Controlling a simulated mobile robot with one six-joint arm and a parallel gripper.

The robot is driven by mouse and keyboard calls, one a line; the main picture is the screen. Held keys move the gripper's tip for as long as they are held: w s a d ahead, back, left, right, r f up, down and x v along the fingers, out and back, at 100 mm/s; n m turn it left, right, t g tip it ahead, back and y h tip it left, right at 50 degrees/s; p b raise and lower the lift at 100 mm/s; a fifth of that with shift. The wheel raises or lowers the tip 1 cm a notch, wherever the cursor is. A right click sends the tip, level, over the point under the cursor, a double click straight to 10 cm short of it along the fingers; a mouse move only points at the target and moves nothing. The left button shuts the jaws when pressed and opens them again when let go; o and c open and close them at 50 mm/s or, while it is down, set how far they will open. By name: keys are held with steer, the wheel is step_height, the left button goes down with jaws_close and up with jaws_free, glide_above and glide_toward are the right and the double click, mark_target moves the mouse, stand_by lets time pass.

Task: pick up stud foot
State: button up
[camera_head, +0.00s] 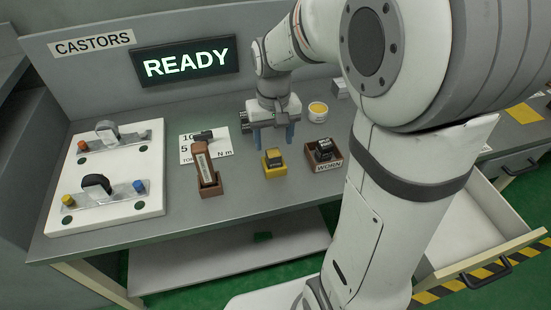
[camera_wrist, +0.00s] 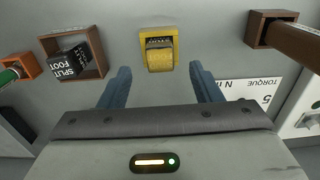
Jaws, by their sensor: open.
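In the wrist view the holder (camera_wrist: 156,22) lies ahead, between and beyond the fingertips. The piece (camera_wrist: 160,55) shows a yellow face there; its lettering is too small to read, so I cannot tell surely whether it is the stud foot. My gripper (camera_head: 271,140) is open and empty above the bench, just behind the holder in the head view. Its two blue fingers (camera_wrist: 160,80) are spread wide and touch nothing.
A brown box (camera_head: 211,190) with an upright brown-handled tool stands left. A white board (camera_head: 108,212) carries castors. An open drawer (camera_head: 480,225) juts out right.

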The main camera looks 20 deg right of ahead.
mark_target(274, 153)
step_height(274, 153, down, 6)
steer(key=shift+w+f+b, duration=0.15)
steer(key=shift+b, duration=1.1)
steer(key=c, duration=1.1)
